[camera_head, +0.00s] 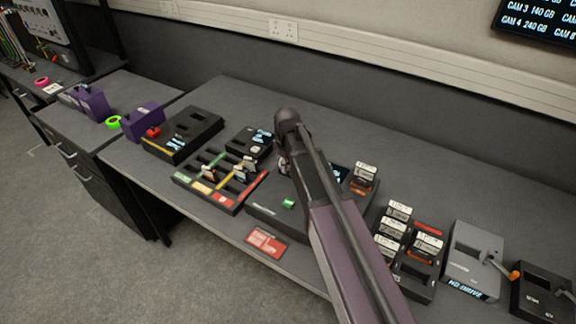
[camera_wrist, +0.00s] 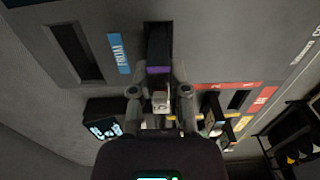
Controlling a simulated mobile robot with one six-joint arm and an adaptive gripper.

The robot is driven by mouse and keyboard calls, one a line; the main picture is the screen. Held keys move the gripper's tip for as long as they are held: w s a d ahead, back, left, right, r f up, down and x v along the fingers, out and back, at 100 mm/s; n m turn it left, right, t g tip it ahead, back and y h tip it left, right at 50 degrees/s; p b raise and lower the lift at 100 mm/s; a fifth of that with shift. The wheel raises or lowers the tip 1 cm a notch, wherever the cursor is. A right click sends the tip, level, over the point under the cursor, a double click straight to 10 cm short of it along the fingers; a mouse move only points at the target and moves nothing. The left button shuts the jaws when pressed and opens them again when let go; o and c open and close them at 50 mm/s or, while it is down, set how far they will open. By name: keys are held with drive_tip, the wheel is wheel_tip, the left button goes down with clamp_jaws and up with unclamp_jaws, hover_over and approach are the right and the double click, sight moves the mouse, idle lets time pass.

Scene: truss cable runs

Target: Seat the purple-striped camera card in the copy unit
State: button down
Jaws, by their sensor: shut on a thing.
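My gripper (camera_wrist: 158,103) is shut on the camera card (camera_wrist: 160,98), a small pale and dark piece between the fingertips. A purple band (camera_wrist: 158,70) shows just beyond the fingertips, at the near end of a dark slot in the grey copy unit (camera_wrist: 205,45). I cannot tell whether the card is inside the slot or just above it. In the head view my gripper (camera_head: 283,163) is at the left edge of the copy unit (camera_head: 262,207), and my arm hides the card and much of the unit.
A card tray (camera_head: 221,205) with coloured strips and several cards lies left of the unit. A small black box (camera_head: 238,142) with a display stands behind it. A second card rack (camera_head: 420,292) and a grey drive box (camera_head: 474,250) stand to the right. A red label (camera_head: 265,242) lies in front.

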idle(0.3)
drive_tip(key=c, duration=0.5)
unclamp_jaws()
drive_tip(key=shift+c, duration=0.2)
drive_tip(key=o, duration=0.3)
drive_tip(key=shift+o, duration=0.2)
drive_tip(key=shift+w, duration=0.1)
drive_tip(key=shift+r, duration=0.1)
drive_tip(key=shift+r+p, duration=3.7)
drive_tip(key=shift+p, duration=0.1)
